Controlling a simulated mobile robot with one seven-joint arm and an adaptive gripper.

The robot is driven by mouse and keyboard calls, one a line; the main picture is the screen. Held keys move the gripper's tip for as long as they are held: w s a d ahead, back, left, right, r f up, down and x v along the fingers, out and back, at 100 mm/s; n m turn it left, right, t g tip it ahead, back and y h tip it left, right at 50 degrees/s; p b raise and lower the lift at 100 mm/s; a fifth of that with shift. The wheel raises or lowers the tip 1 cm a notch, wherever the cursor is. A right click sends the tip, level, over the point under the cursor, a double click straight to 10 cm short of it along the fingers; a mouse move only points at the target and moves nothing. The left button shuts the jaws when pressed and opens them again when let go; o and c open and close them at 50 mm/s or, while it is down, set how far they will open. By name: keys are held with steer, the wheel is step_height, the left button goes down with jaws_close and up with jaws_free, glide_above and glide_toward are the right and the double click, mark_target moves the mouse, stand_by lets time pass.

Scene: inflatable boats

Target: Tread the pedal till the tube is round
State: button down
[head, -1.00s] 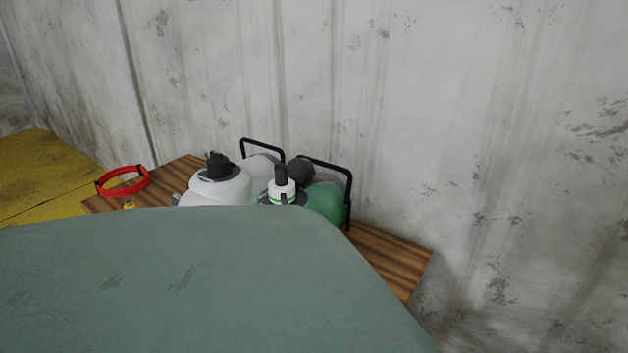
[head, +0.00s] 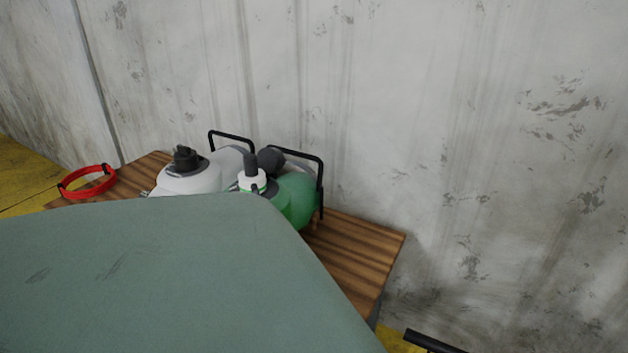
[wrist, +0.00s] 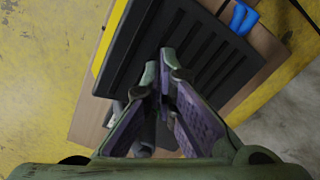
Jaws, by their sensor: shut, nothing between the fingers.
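In the wrist view a black ribbed foot pedal (wrist: 215,55) with a yellow edge strip lies on a brown board (wrist: 88,112). My gripper (wrist: 162,68) is shut and empty, with its fingertips over the left part of the pedal. I cannot tell whether the tips touch it. A large, scuffed grey-green surface (head: 150,270) fills the lower left of the head view; I cannot tell whether it is the tube. The pedal and gripper do not show in the head view.
Behind the grey-green surface, a wooden top (head: 355,255) bears a white container (head: 190,180), a green one (head: 297,200) and a red ring (head: 87,183). A stained wall (head: 420,130) stands behind. A blue piece (wrist: 243,18) lies beside the pedal. Yellow floor (wrist: 35,80) is clear at left.

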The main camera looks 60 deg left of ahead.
step_height(320, 180, down, 2)
steer(key=shift+f+b, duration=0.1)
steer(key=shift+b, duration=0.3)
step_height(320, 180, down, 5)
steer(key=b, duration=0.2)
steer(key=shift+b, duration=0.35)
step_height(320, 180, up, 9)
steer(key=p, duration=0.9)
steer(key=shift+f+p, duration=0.1)
steer(key=shift+p, duration=0.25)
steer(key=shift+f, duration=0.1)
